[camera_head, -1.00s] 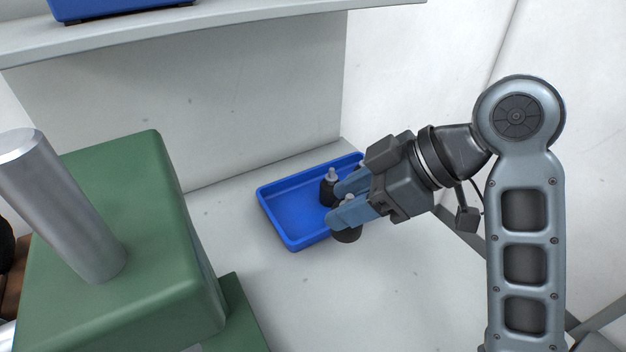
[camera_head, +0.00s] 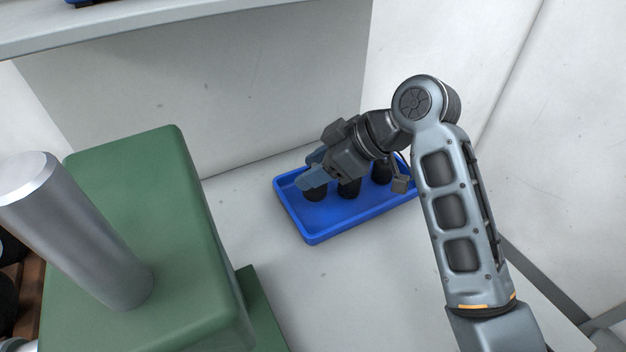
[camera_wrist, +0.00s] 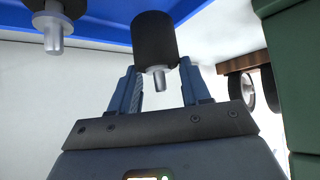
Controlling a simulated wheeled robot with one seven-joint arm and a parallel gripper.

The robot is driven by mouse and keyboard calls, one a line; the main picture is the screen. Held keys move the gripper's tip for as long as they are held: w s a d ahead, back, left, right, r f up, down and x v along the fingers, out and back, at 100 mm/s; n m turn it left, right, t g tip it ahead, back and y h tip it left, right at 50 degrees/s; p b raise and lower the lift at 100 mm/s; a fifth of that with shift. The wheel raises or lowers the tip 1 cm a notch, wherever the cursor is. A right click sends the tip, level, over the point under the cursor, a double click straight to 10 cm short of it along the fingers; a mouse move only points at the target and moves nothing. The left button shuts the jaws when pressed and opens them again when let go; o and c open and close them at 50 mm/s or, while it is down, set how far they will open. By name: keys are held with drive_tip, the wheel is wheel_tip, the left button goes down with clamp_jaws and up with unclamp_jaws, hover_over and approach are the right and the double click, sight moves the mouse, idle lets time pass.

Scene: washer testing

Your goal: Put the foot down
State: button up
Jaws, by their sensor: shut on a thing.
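A black cylindrical foot (camera_head: 316,195) with a grey stud is between the fingertips of my gripper (camera_head: 311,178), which is shut on it. It is at the left part of the blue tray (camera_head: 318,231); I cannot tell whether it touches the tray floor. In the wrist view the held foot (camera_wrist: 155,38) sits between the two blue fingers of my gripper (camera_wrist: 159,78), stud towards the camera. Two more black feet (camera_head: 349,188) (camera_head: 382,172) stand in the tray to its right, partly hidden by my gripper. Another foot (camera_wrist: 54,22) shows at upper left in the wrist view.
The tray stands on a white surface (camera_head: 315,290) before a grey-white back panel (camera_head: 200,100). A large green block (camera_head: 125,230) with a thick metal cylinder (camera_head: 75,225) fills the left. A shelf (camera_head: 200,22) crosses above. The tray's front left floor is clear.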

drive_tip(key=shift+w+a+f, duration=0.2)
drive_tip(key=shift+w+f, duration=0.15)
drive_tip(key=shift+w, duration=0.05)
drive_tip(key=shift+f, duration=1.95)
drive_tip(key=shift+f, duration=0.1)
drive_tip(key=o, duration=1.1)
drive_tip(key=shift+p, duration=0.3)
drive_tip(key=v, duration=1.2)
drive_tip(key=shift+b, duration=0.4)
